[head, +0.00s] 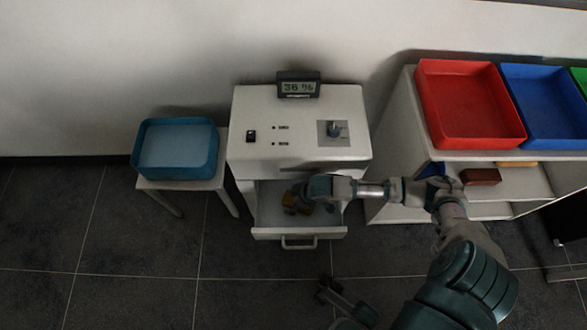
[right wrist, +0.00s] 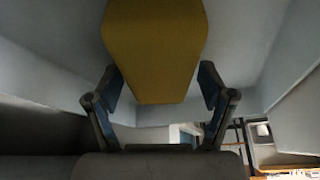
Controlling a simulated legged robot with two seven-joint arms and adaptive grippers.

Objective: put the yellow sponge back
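The yellow sponge (head: 291,202) is at the open drawer (head: 270,219) of the white cabinet. In the right wrist view the sponge (right wrist: 155,50) fills the upper middle, its lower end narrowing between the fingers. My right gripper (head: 304,191) reaches in from the right beside the sponge. In the right wrist view its fingers (right wrist: 160,85) stand wide apart, one along each side of the sponge; whether they touch it I cannot tell. My left gripper (head: 328,289) shows small and dark, low in the head view, away from the drawer; its finger state is unclear.
A blue bin (head: 133,157) stands on a small white table left of the cabinet (head: 300,105). A display (head: 298,86) sits on the cabinet. At right, a white shelf (head: 400,130) carries red (head: 425,105) and blue (head: 520,110) trays. Floor is clear at lower left.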

